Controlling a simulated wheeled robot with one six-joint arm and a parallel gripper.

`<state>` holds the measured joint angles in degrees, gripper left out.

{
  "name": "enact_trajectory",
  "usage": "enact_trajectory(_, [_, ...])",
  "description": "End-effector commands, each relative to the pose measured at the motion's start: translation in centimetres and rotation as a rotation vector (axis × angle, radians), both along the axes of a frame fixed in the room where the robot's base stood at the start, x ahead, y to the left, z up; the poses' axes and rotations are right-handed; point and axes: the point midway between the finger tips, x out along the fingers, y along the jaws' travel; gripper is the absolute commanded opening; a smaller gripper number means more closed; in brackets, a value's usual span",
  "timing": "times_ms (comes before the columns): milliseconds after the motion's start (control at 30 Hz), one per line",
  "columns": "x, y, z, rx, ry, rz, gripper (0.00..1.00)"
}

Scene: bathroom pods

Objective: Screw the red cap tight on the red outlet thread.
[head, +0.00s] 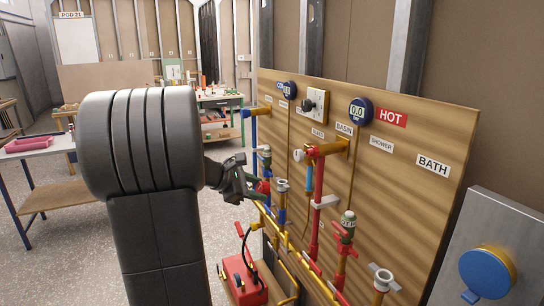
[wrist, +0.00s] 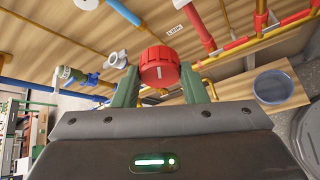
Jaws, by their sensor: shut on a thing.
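My gripper (head: 246,185) is at the left of the pipe board, and its green fingers (wrist: 158,85) are shut on a round red cap (wrist: 158,65). Part of the cap also shows in the head view (head: 263,187), beyond the fingers. The cap is in the air, apart from the red pipe (head: 317,205). The cap's inner side is hidden.
Green-capped valves (head: 348,222) and yellow pipes crowd the board (head: 420,130). A red pump box (head: 243,280) is on the low shelf.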

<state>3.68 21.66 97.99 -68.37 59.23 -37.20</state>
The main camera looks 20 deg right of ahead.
Motion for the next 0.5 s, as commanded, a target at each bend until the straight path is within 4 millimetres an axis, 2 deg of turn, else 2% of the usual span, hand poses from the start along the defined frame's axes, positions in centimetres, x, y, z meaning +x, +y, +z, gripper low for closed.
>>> enact_trajectory(33, [-1.0,-1.1,2.5,-0.057,-0.01,0.01,0.17])
enact_trajectory(100, [-1.9,-2.1,5.0,-0.12,-0.014,0.022,0.17])
enact_trajectory(200, [-2.8,-3.0,7.6,-0.181,-0.016,0.026,0.17])
enact_trajectory(300, [-3.4,-3.3,9.0,-0.211,-0.017,0.023,0.17])
enact_trajectory(500, [-3.7,-3.5,9.6,-0.225,-0.016,0.023,0.17])
